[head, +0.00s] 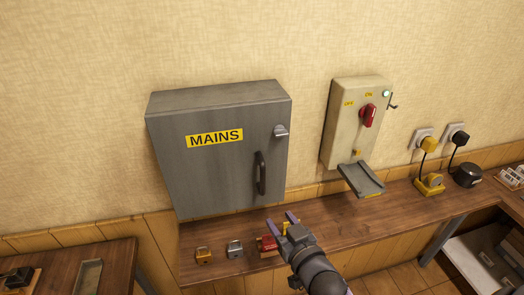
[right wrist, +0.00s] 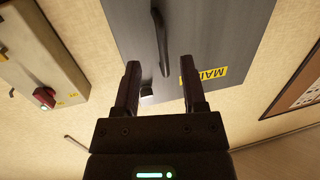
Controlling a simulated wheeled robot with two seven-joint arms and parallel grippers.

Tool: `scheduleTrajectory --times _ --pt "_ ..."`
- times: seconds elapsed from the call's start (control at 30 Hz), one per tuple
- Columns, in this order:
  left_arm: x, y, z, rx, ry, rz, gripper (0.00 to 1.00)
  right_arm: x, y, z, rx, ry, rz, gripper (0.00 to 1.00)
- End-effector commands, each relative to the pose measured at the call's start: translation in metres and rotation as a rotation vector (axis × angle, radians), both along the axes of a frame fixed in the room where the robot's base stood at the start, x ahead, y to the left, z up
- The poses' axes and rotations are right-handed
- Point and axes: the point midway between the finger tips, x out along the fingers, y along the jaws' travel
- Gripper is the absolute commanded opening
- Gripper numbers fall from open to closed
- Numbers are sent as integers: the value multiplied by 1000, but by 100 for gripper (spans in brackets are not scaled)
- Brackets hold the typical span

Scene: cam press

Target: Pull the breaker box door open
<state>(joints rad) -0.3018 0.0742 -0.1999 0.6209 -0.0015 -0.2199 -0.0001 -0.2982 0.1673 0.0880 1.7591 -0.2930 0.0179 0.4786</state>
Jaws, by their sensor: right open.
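The grey breaker box (head: 185,170) hangs on the wall with a yellow MAINS label (head: 214,138); its door looks shut. A dark vertical bar handle (head: 261,173) is on the door's right side, with a small metal latch (head: 281,131) above it. My right gripper (head: 280,219) is open and empty, below and in front of the handle. In the right wrist view, the handle (right wrist: 160,40) shows beyond the gap between the open fingers (right wrist: 161,75), apart from them. The box (right wrist: 215,35) appears upside down there. My left gripper is out of view.
A wooden shelf (head: 330,222) runs below the box, holding padlocks (head: 235,249) and a red item (head: 268,243) near my gripper. A beige switch box (head: 345,125) with a red knob and a projecting tray (head: 361,180) is to the right.

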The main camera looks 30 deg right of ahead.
Motion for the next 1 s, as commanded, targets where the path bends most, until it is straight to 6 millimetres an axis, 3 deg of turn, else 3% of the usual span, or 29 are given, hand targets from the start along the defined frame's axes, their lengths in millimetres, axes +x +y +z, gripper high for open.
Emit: scheduleTrajectory --times 0.03,0.13,0.4,0.6,0.93,1.0 --pt "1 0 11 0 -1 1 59 2 -1 28 -1 -45 2 54" --pt "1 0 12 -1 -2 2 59 8 -2 43 -1 -89 5 54" --pt "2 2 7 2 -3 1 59 68 -4 40 -2 -92 5 54" --pt "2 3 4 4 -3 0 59 97 -5 39 -1 -89 5 54" --pt "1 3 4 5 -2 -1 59 103 -5 40 -1 -87 5 54" --pt "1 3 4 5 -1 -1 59 103 -5 40 -1 -87 5 41"
